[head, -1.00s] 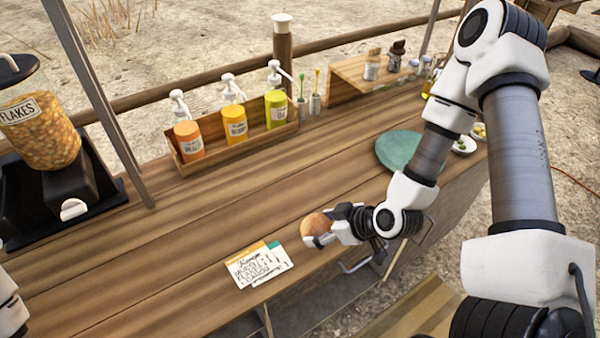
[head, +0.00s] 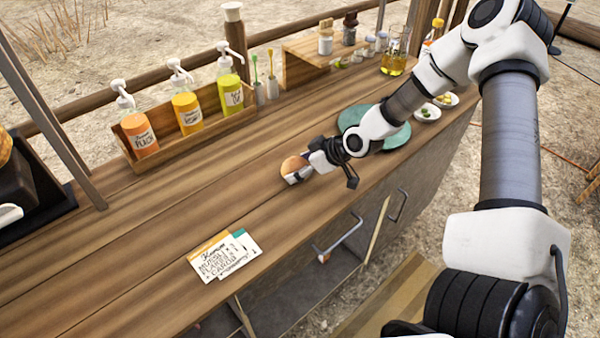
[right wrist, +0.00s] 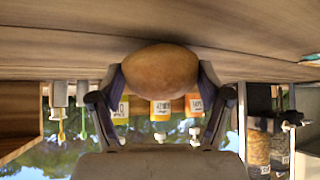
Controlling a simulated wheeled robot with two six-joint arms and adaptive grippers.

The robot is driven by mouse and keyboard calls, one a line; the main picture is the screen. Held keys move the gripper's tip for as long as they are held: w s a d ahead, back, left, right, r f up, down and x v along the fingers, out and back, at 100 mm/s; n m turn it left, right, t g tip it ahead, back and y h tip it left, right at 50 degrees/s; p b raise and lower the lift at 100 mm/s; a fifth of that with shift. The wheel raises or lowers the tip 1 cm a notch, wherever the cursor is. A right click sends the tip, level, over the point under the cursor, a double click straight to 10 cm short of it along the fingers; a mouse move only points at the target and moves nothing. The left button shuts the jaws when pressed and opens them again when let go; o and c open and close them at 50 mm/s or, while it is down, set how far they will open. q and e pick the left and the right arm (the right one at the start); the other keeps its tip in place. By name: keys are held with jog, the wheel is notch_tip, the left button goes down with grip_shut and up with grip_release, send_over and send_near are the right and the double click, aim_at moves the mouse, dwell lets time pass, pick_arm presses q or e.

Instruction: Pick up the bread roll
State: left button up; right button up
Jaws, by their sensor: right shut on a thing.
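The bread roll (head: 293,165) is round and golden brown. My right gripper (head: 297,174) is shut on it, over the wooden counter (head: 170,215). In the right wrist view the roll (right wrist: 160,72) sits between the two fingertips of the right gripper (right wrist: 160,82), one finger on each side. I cannot tell how far the roll is above the counter. My left gripper does not show in the head view.
A wooden rack with several pump bottles (head: 187,112) stands at the back left. A teal plate (head: 393,138) lies behind my right forearm, with small white bowls (head: 427,112) beyond it. Note cards (head: 220,258) lie near the front edge. The middle of the counter is clear.

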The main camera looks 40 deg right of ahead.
jog(key=shift+w+f, duration=0.15)
jog(key=shift+f, duration=0.15)
jog(key=shift+s+f, duration=0.2)
jog(key=o, duration=0.9)
jog(key=shift+r, duration=0.1)
jog(key=shift+o, duration=0.2)
jog(key=shift+w, duration=0.15)
